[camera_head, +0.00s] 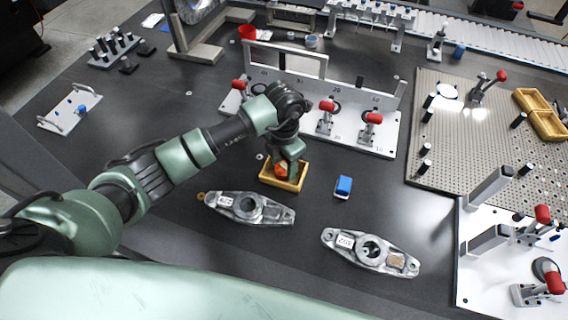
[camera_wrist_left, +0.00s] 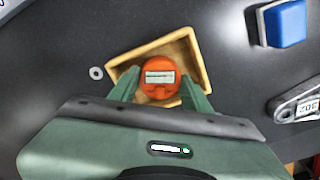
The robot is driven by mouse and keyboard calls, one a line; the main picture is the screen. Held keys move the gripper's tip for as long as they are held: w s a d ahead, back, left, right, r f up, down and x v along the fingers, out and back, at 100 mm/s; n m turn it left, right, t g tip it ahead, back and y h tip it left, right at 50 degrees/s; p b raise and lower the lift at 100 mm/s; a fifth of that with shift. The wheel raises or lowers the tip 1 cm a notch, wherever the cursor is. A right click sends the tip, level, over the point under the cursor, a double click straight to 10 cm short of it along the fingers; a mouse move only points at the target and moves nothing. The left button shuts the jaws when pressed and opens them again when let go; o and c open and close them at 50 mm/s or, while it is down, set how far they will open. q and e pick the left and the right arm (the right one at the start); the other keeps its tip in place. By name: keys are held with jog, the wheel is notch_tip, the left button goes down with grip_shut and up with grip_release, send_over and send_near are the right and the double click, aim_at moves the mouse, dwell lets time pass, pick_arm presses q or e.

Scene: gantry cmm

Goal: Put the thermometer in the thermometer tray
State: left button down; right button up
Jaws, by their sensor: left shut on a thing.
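The thermometer (camera_wrist_left: 160,77) is a round orange piece with a small grey display. My left gripper (camera_wrist_left: 155,92) is shut on it, one green finger on each side. The thermometer tray (camera_wrist_left: 195,58) is a shallow yellow tray. In the wrist view it lies around and beneath the thermometer. In the head view the tray (camera_head: 297,184) sits on the dark table, with my left gripper (camera_head: 282,170) over it and the orange thermometer between the fingers. I cannot tell whether the thermometer touches the tray floor. My right gripper is not in view.
A blue block (camera_head: 343,186) stands right of the tray. Two metal castings (camera_head: 270,212) (camera_head: 345,243) lie in front. A white fixture with red-handled clamps (camera_head: 350,138) stands behind. A perforated plate (camera_head: 465,145) is at the right. Open table lies left of the tray.

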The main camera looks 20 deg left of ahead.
aim_at(284, 168)
pick_arm(q)
jog(key=shift+f, duration=0.1)
jog(key=c, duration=0.7)
grip_release()
notch_tip(284, 168, up, 12)
jog(key=shift+r+b, duration=0.15)
jog(key=shift+b, duration=0.55)
jog(key=shift+s, duration=0.1)
